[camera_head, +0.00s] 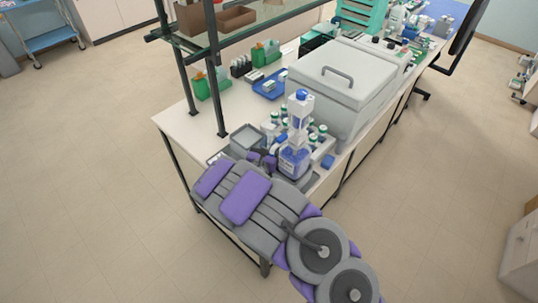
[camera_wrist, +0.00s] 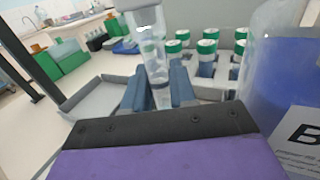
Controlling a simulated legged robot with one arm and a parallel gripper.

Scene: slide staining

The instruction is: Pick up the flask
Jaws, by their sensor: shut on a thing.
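In the wrist view my gripper (camera_wrist: 159,88) is shut on a clear, see-through vessel (camera_wrist: 151,42), which I take to be the flask. Its narrow lower part sits between the two blue-grey fingers, and its wider part rises above them. Its top is cut off or covered by a grey edge. In the head view my gripper (camera_head: 262,160) is low over the front end of the bench, just left of a bottle with blue liquid (camera_head: 294,160). I cannot clearly make out the held vessel there.
The blue bottle (camera_wrist: 285,85), with a white label, stands close on the right in the wrist view. Several green-and-white-capped jars (camera_wrist: 207,47) stand behind. A grey tray (camera_wrist: 92,96) lies left. A large grey lidded box (camera_head: 340,85) and a shelf post (camera_head: 215,90) flank the bench space.

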